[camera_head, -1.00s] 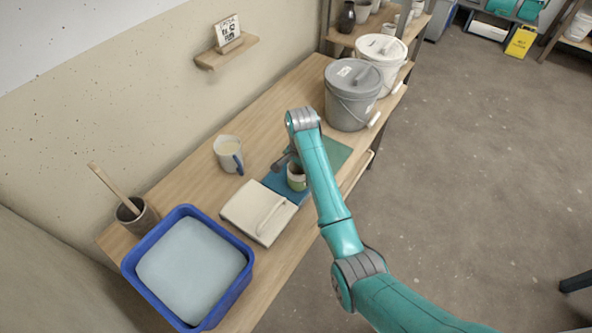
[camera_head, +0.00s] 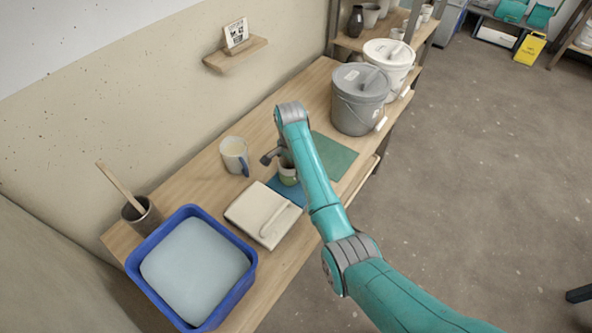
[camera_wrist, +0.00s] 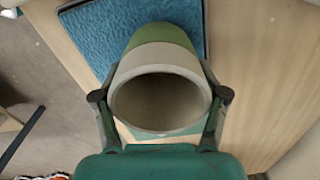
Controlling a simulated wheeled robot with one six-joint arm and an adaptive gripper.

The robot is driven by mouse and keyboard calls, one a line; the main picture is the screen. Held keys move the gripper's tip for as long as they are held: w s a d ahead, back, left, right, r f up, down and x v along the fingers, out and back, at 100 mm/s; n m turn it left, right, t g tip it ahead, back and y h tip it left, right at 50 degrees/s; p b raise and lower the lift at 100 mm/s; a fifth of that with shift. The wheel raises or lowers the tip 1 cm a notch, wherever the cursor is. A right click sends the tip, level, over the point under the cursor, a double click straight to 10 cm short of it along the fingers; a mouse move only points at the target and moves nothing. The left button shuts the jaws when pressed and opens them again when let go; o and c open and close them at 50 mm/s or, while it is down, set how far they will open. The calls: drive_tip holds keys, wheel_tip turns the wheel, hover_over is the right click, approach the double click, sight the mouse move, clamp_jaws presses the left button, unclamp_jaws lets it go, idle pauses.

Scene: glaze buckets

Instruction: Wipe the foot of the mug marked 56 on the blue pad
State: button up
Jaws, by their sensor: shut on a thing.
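My gripper (camera_wrist: 160,97) is shut on a mug (camera_wrist: 158,60), with one finger on each side of its cream upper part. The mug's open mouth faces the wrist camera, and its lower part is green. No number or handle can be made out on it. In the head view the mug (camera_head: 288,176) is partly behind my arm, over the blue pad (camera_head: 286,193). The pad also shows in the wrist view (camera_wrist: 95,42), beyond the mug's green end. I cannot tell whether the foot touches the pad.
A cream mug with a blue handle (camera_head: 233,155) stands left of my gripper. A green mat (camera_head: 335,158) and grey bucket (camera_head: 352,112) are farther back.

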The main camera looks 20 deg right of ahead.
drive_tip(key=shift+w+a, duration=0.3)
drive_tip(key=shift+w, duration=0.2)
drive_tip(key=shift+s+d, duration=0.7)
drive_tip(key=shift+s, duration=0.25)
drive_tip(key=shift+s+d, duration=0.7)
drive_tip(key=shift+s, duration=0.25)
drive_tip(key=shift+s+d, duration=0.7)
drive_tip(key=shift+s, duration=0.25)
